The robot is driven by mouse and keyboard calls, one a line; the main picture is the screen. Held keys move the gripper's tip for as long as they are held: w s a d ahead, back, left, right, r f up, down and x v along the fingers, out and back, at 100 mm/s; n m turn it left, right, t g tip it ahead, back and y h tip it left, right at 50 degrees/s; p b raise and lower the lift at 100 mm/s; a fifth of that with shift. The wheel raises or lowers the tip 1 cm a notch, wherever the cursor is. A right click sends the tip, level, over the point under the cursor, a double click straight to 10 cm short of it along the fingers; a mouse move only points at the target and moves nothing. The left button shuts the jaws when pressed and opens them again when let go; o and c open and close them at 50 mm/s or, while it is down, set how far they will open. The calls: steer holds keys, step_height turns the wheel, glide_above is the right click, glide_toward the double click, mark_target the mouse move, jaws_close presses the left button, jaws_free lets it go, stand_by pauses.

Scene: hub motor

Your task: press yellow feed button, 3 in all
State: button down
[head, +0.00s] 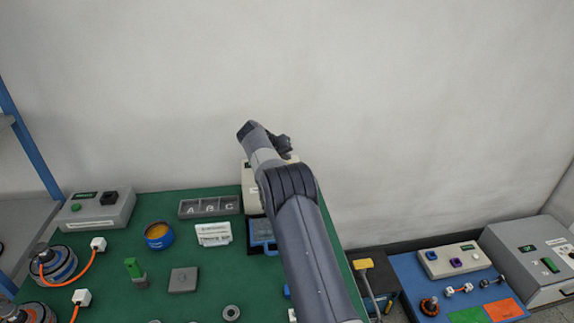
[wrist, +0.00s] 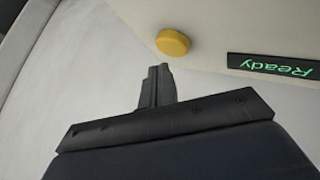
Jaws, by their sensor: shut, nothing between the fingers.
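The yellow feed button (wrist: 172,42) is a round cap on a cream-coloured machine face (wrist: 215,25), near the top middle of the wrist view. A dark display (wrist: 268,66) beside it reads "Ready" in green, upside down in the picture. My gripper (wrist: 160,70) is shut and empty. Its fingertips appear just below the button in the picture, with a visible gap between them. In the head view the cream machine (head: 249,190) stands at the back of the green bench, largely behind my arm. The button is hidden there.
On the green bench (head: 205,275) are a grey box (head: 97,210), a compartment tray (head: 209,206), a blue tin (head: 159,236) and a white card (head: 213,234). A blue-topped surface (head: 405,285) with a button panel lies at right. A wall rises behind.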

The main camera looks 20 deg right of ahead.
step_height(320, 180, up, 5)
steer(key=p, duration=0.3)
steer(key=shift+f, duration=0.15)
stand_by(0.6)
